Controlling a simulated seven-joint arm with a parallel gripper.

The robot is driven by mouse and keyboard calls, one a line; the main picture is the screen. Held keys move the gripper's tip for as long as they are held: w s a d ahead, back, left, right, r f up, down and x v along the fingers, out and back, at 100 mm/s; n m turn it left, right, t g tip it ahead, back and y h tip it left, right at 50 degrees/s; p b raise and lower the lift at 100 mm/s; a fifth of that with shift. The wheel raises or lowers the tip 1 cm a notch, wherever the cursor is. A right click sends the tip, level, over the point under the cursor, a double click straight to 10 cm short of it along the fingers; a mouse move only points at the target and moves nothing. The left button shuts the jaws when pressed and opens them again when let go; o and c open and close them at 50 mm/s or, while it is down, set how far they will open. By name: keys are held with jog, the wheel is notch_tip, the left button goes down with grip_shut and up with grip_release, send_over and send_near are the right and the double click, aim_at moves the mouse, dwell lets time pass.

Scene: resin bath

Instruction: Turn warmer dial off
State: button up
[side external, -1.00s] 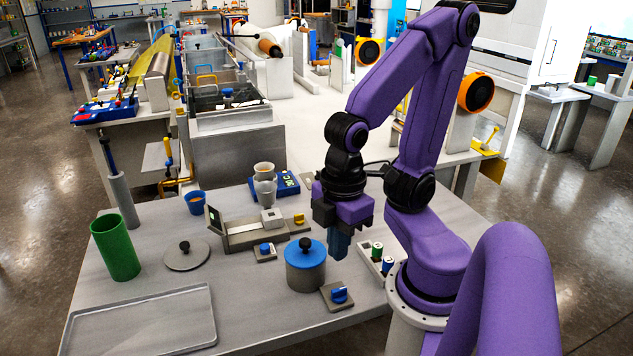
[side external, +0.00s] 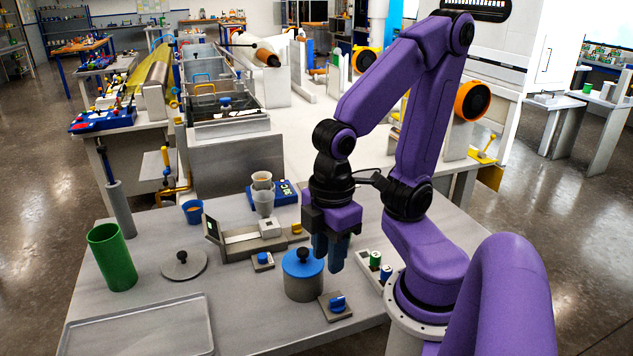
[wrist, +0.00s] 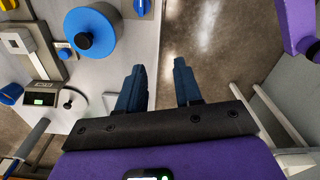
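A blue dial (side external: 337,303) on a small grey base sits near the table's front edge, to the right of a grey pot with a blue lid (side external: 303,262). In the wrist view, this dial (wrist: 142,7) shows at the top edge, partly cut off, and the blue lid (wrist: 105,28) is left of it. A second blue knob (side external: 262,258) on a grey base is behind the pot to the left. I cannot read any dial setting. My gripper (side external: 329,262) is above the table, right of the lid and behind the front dial. It also shows in the wrist view (wrist: 159,75), open and empty.
A small rack with green and blue-topped vials (side external: 374,262) stands right of my gripper. A scale-like device (side external: 252,236), a green cylinder (side external: 112,256), a grey disc lid (side external: 183,265) and an empty tray (side external: 140,330) occupy the left. The table's front edge is close to the dial.

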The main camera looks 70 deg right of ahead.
jog(key=w+d+r+m, duration=0.2)
jog(key=w+d+m, duration=0.25)
jog(key=w, duration=0.75)
jog(key=w+d+r+m, duration=0.1)
jog(key=w+d+m, duration=0.3)
jog(key=w, duration=0.8)
jog(key=w+d+m, duration=0.3)
jog(key=w+d, duration=0.1)
jog(key=d, duration=0.3)
jog(key=w+d+m, duration=0.2)
jog(key=w+d, duration=0.1)
jog(key=d, duration=0.4)
jog(key=s+d+f+m, duration=0.1)
jog(key=s+d+m, duration=0.15)
jog(key=d, duration=0.65)
jog(key=s+d+f+m, duration=0.1)
jog(key=d+m, duration=0.2)
jog(key=d, duration=0.7)
jog(key=s+d+f+m, duration=0.2)
jog(key=d, duration=0.7)
notch_tip(320, 180, down, 16)
jog(key=shift+s+f, duration=0.1)
jog(key=shift+s, duration=0.05)
